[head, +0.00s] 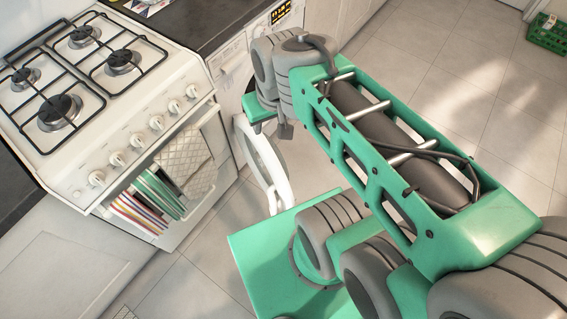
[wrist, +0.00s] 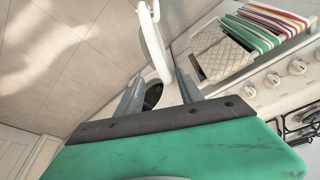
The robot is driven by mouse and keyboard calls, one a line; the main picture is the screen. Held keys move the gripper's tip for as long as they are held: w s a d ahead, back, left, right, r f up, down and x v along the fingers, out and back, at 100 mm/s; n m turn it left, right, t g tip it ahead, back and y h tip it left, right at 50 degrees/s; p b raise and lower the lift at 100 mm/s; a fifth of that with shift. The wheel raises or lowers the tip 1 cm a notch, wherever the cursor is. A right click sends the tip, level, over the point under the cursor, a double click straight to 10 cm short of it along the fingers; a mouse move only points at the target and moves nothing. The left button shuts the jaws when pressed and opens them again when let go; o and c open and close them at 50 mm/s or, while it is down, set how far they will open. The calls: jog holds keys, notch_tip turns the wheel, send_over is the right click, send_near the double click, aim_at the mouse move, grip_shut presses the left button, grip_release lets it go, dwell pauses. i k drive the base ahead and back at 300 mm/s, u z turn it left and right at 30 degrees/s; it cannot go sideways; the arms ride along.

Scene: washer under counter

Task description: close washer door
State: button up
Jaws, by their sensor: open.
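The washer (head: 232,72) is a white front-loader under the dark counter, partly hidden by my arm in the head view. Its round white door (head: 262,165) stands open, swung out towards the floor. In the wrist view the door (wrist: 154,42) shows edge-on, beyond my fingers, with the dark drum opening (wrist: 153,95) behind them. My gripper (head: 272,128) is beside the door's upper part, near the washer front. In the wrist view my gripper (wrist: 160,82) has its two fingers apart with nothing held between them. Whether a finger touches the door, I cannot tell.
A white gas stove (head: 110,100) stands left of the washer, with knobs and striped towels (head: 150,200) on its front. A dark counter (head: 190,25) lies above the washer. Tiled floor (head: 440,80) is open at right, with a green crate (head: 547,33) far off.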

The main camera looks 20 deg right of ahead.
aim_at(279, 194)
jog(key=u, duration=0.5)
jog(key=k, duration=1.25)
jog(key=u, duration=0.9)
jog(key=i, duration=0.95)
jog(key=u, duration=0.45)
